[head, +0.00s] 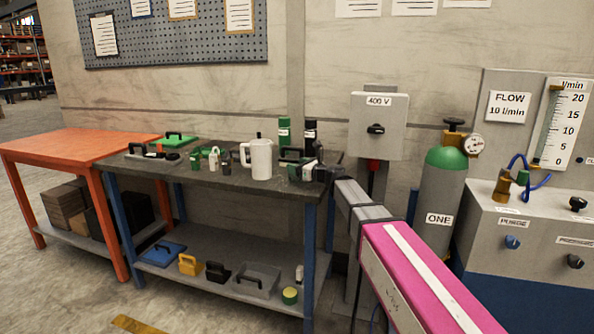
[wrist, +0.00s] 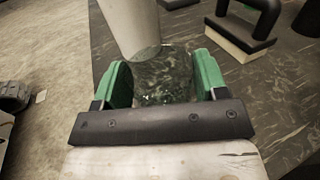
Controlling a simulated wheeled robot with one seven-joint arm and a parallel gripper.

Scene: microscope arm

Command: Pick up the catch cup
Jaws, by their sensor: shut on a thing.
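The catch cup looks like a clear, see-through cup (wrist: 163,88) between the green finger pads in the wrist view. My gripper (wrist: 163,80) is shut on it, with one pad at each side. In the head view my gripper (head: 302,171) is at the right end of the dark bench top (head: 225,183), right of a white jug (head: 261,160). The cup cannot be made out clearly there. The jug also shows in the wrist view (wrist: 130,25), just beyond the cup. I cannot tell whether the cup touches the bench.
A black-handled block (wrist: 236,38) lies to the right beyond my gripper. Small green and white items (head: 205,160) stand left of the jug. A green bottle (head: 284,131) stands behind. An orange table (head: 75,143) is at the left, and a gas cylinder (head: 440,190) at the right.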

